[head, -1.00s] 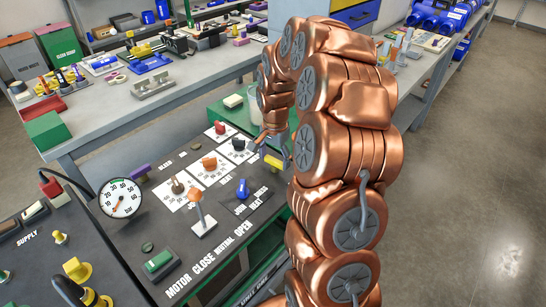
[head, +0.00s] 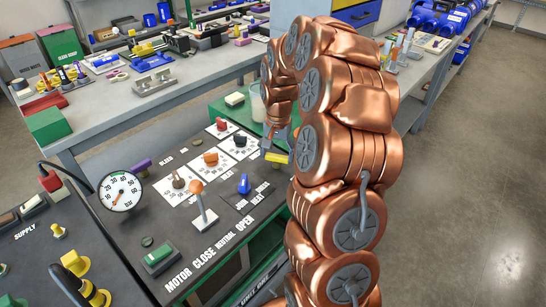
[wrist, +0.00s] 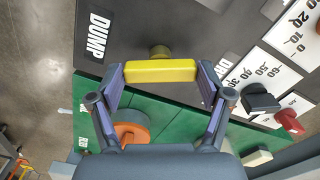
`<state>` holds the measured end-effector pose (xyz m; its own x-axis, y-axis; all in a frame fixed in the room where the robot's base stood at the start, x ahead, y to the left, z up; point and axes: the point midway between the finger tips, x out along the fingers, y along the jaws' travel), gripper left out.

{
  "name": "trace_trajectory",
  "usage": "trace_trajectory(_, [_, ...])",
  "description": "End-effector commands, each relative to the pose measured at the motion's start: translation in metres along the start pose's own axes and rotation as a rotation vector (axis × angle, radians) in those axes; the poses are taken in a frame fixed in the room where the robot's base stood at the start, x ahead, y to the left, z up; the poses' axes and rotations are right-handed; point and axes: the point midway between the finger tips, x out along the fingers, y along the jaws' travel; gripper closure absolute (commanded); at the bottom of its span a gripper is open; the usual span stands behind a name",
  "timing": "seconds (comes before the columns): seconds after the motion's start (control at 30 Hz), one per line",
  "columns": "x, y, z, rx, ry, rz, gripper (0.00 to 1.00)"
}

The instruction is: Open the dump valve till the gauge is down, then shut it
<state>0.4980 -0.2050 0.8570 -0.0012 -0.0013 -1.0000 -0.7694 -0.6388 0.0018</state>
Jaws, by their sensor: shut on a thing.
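The dump valve's yellow bar handle (head: 277,157) is at the right edge of the dark panel in the head view. In the wrist view the handle (wrist: 160,71) lies crosswise on its stem beside the word DUMP. My gripper (wrist: 161,84) has a finger at each end of the bar and is shut on it. In the head view my gripper (head: 276,139) is small and partly hidden by my arm. The round white gauge (head: 120,191) stands at the panel's left side. Its dark needle is too small to read surely.
An orange-ball lever (head: 198,200), a blue knob (head: 244,184) and red, orange and black knobs stand on the panel near my gripper. The wrist view shows an orange round part (wrist: 132,132) below the handle. A cluttered grey bench (head: 150,108) is behind; open floor is right.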

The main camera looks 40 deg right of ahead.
Motion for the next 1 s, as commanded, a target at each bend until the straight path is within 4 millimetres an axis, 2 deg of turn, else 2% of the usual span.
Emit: trace_trajectory(1.0, [-0.0023,-0.0031,-0.0019,-0.924,0.013,-0.003,0.57])
